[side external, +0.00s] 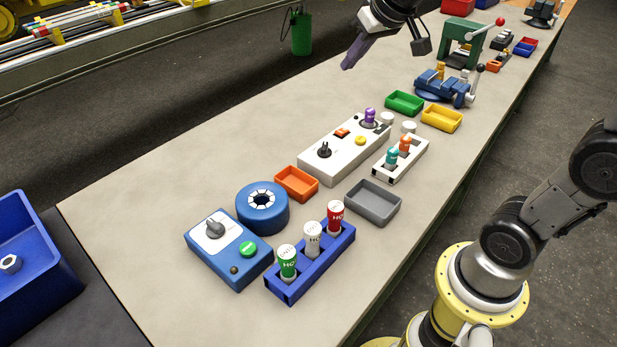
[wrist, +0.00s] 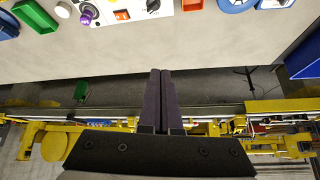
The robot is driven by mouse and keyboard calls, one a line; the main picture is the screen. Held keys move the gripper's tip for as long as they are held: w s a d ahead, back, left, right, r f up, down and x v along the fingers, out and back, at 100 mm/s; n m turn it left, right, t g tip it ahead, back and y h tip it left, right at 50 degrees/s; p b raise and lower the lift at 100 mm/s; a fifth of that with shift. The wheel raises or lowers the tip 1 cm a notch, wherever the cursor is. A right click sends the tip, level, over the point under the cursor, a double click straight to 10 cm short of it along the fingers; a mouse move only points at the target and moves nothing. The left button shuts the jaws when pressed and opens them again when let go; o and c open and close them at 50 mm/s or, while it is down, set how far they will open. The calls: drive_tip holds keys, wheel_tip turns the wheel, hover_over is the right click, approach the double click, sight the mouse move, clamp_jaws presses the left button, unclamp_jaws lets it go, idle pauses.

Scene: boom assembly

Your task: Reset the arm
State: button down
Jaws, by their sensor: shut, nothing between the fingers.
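My gripper (side external: 347,66) is raised above the far side of the grey workbench (side external: 170,190), at the top of the side external view. In the wrist view its two dark fingers (wrist: 160,72) are pressed together with nothing between them. No object is touching the gripper.
On the bench stand a white control box (side external: 340,152), a blue box with a dial (side external: 226,248), a blue rack (side external: 312,264) with several cans, coloured trays such as the green one (side external: 404,103), and a blue vise (side external: 445,88). Around the gripper there is free air.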

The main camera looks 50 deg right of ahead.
drive_tip(key=s+a+n, duration=0.2)
drive_tip(key=s+a, duration=0.3)
drive_tip(key=s, duration=0.8)
drive_tip(key=s+a+f+g+y, duration=0.1)
drive_tip(key=s+f, duration=0.6)
drive_tip(key=s, duration=0.1)
drive_tip(key=shift+s+a+f+n, duration=0.2)
drive_tip(key=shift+a+f+n, duration=0.05)
drive_tip(key=shift+f+n, duration=0.05)
